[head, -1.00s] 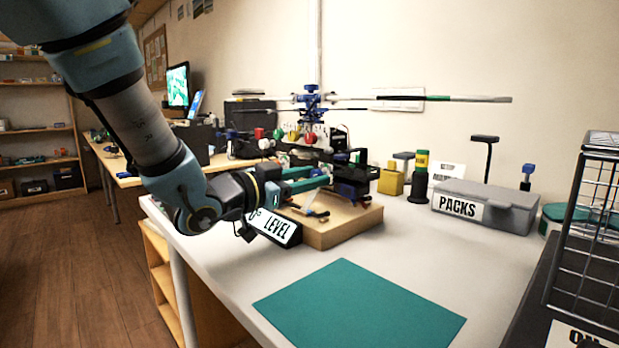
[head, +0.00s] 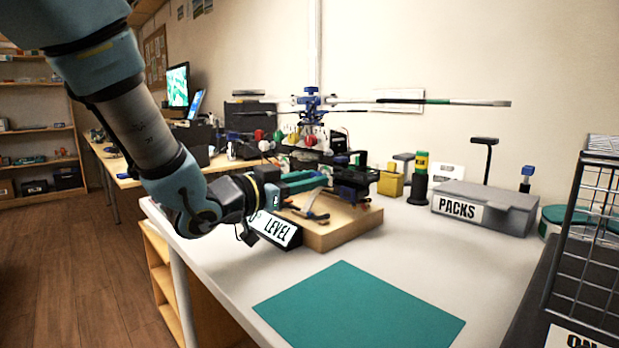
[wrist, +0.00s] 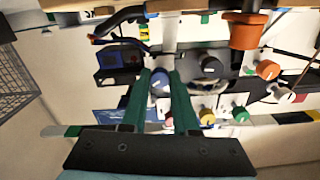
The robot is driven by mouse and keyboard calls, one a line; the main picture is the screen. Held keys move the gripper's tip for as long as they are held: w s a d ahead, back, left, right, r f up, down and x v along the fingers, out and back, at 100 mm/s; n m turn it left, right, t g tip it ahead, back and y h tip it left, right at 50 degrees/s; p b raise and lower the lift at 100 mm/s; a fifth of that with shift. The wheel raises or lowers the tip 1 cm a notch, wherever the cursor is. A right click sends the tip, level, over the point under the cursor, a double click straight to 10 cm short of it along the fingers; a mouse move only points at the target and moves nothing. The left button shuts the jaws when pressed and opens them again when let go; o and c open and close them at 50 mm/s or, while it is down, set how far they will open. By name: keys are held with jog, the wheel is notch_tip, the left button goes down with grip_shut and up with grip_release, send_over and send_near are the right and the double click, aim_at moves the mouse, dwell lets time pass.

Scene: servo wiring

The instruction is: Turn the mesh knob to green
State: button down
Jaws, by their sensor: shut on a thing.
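In the wrist view, the two green fingers of my gripper (wrist: 160,88) are closed around a small blue-grey knob (wrist: 159,83) with a pale mark on its face. I cannot read a label on it, nor see a green mark beside it. In the head view, my gripper (head: 305,182) reaches from the left over a wooden base (head: 340,228), in front of the helicopter model's mechanism (head: 312,104). The head view hides the held knob behind my fingers and the small parts there.
In the wrist view, a dark dial (wrist: 209,66), orange knob (wrist: 267,70) and white knob (wrist: 284,93) sit right of my fingers. A green mat (head: 360,305) lies clear in front.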

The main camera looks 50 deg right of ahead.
jog(key=n+p, duration=0.4)
jog(key=n, duration=0.1)
jog(key=shift+r, duration=0.2)
jog(key=n+p, duration=0.3)
jog(key=shift+n, duration=0.4)
jog(key=shift+f+n+p, duration=0.15)
jog(key=shift+n+p, duration=0.4)
jog(key=shift+n, duration=0.25)
jog(key=c, duration=0.7)
grip_release()
jog(key=a, duration=0.7)
jog(key=a+b, duration=0.1)
jog(key=a, duration=0.2)
jog(key=shift+w+a, duration=0.3)
jog(key=shift+a, duration=0.1)
